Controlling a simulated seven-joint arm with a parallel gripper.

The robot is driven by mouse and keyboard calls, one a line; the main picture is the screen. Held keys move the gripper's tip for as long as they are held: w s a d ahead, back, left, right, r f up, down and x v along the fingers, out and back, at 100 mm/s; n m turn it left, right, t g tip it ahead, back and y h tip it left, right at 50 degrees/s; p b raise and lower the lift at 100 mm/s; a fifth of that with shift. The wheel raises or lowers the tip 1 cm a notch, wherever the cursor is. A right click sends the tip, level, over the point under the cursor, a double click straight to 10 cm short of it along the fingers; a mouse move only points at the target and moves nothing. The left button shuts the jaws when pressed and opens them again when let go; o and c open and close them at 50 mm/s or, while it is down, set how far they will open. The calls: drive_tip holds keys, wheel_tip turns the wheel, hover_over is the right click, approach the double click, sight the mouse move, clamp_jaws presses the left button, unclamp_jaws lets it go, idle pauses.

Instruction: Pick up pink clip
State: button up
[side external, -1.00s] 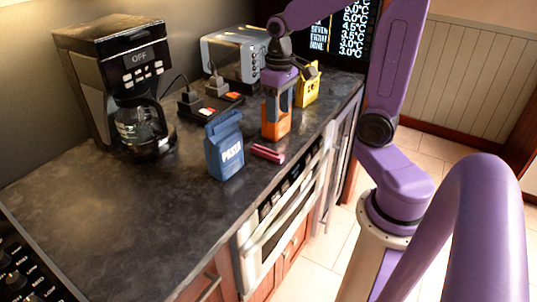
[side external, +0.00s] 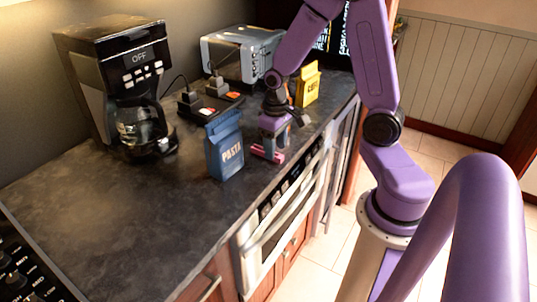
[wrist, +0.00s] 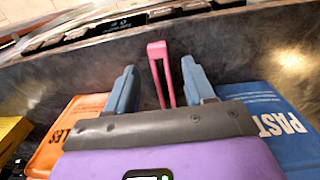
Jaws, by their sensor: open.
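The pink clip (side external: 267,154) lies on the dark countertop near its front edge, to the right of the blue pasta bag. In the wrist view the pink clip (wrist: 159,72) runs lengthwise between my two fingers and reaches beyond their tips. My gripper (side external: 274,142) is low over the clip, pointing down. In the wrist view my gripper (wrist: 160,80) is open, with a gap between each blue-grey finger and the clip. The near end of the clip is hidden behind the gripper's body.
The blue pasta bag (side external: 224,146) stands close beside my gripper; it also shows in the wrist view (wrist: 275,120). An orange package (wrist: 75,130) is on the other side. A yellow bag (side external: 308,84), coffee maker (side external: 125,85) and toaster (side external: 240,55) stand farther back. The front counter edge is near.

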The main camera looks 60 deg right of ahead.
drive_tip(key=shift+f, duration=1)
clamp_jaws()
drive_tip(key=shift+r, duration=0.1)
